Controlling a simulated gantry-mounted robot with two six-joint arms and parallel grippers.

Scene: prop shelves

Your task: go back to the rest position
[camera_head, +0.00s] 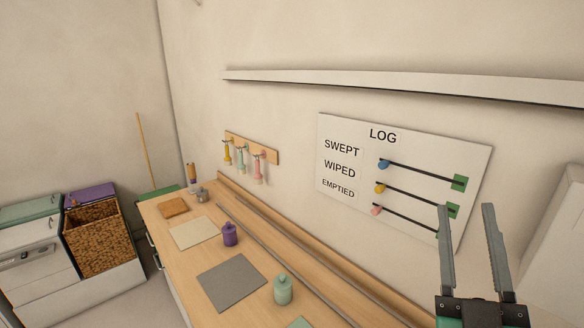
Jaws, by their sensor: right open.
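My right gripper (474,252) shows at the lower right of the head view, its two long grey fingers pointing up and spread apart. Nothing is between the fingers. It is in front of the lower right part of the white LOG board (345,132) and overlaps it in the picture; I cannot tell how far apart they are. The board has rows SWEPT, WIPED and EMPTIED, each with a black track. A blue knob (383,164), a yellow knob (380,188) and a pink knob (376,210) sit at the left ends. My left gripper is not in view.
The wooden counter (262,262) holds a purple bottle (230,235), a mint bottle (283,290), a grey mat (231,282) and a cream mat (194,232). A hook rack (252,147) and a long shelf (400,83) are on the wall. A wicker basket (98,240) stands left.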

